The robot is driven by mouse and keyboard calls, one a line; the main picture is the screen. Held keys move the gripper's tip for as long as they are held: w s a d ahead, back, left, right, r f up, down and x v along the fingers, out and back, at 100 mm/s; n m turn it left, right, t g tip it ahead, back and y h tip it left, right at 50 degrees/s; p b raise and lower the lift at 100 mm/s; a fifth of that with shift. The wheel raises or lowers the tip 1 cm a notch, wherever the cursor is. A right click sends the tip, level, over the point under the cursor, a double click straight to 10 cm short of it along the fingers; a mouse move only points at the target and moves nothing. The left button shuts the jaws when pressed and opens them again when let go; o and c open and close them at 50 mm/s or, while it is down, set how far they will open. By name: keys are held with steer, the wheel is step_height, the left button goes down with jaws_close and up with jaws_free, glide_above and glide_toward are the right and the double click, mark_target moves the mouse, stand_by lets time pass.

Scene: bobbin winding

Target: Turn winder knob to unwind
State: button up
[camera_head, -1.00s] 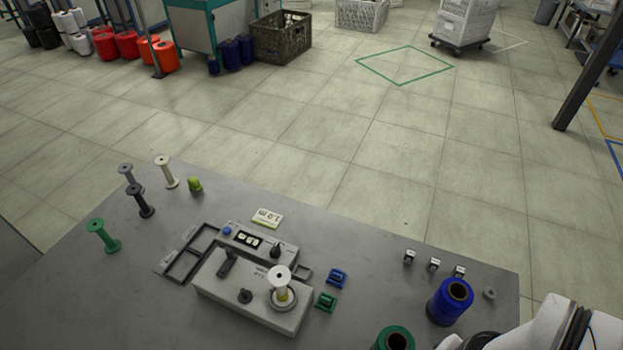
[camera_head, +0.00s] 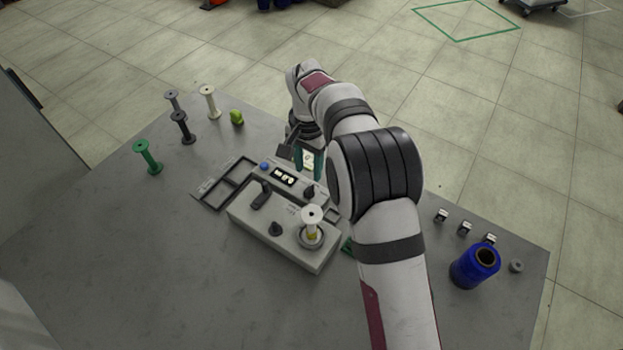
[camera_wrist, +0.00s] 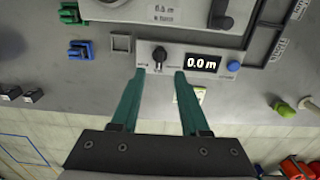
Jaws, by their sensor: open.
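The winder (camera_head: 250,222) is a grey box on the table with a white bobbin (camera_head: 312,220) upright on its spindle. Its control panel (camera_wrist: 215,83) has a black knob (camera_wrist: 159,57), a display (camera_wrist: 202,62) reading 0.0 m, and a blue button (camera_wrist: 233,66). The knob also shows in the head view (camera_head: 309,191). My gripper (camera_wrist: 160,71) has teal fingers, open and empty. In the wrist view the knob lies just beyond the gap between the fingertips; contact cannot be told. In the head view my arm reaches over the table's right part, with the gripper behind the panel.
Several empty bobbins, one green (camera_head: 148,157), stand at the table's left. A blue thread cone (camera_head: 474,266) stands at the right. Blue (camera_wrist: 79,49) and green (camera_wrist: 69,13) clips lie beside the winder. The front left table is clear.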

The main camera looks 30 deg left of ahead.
mark_target(309, 188)
step_height(309, 188, down, 7)
steer(key=shift+f, duration=0.1)
jaws_close()
stand_by(0.3)
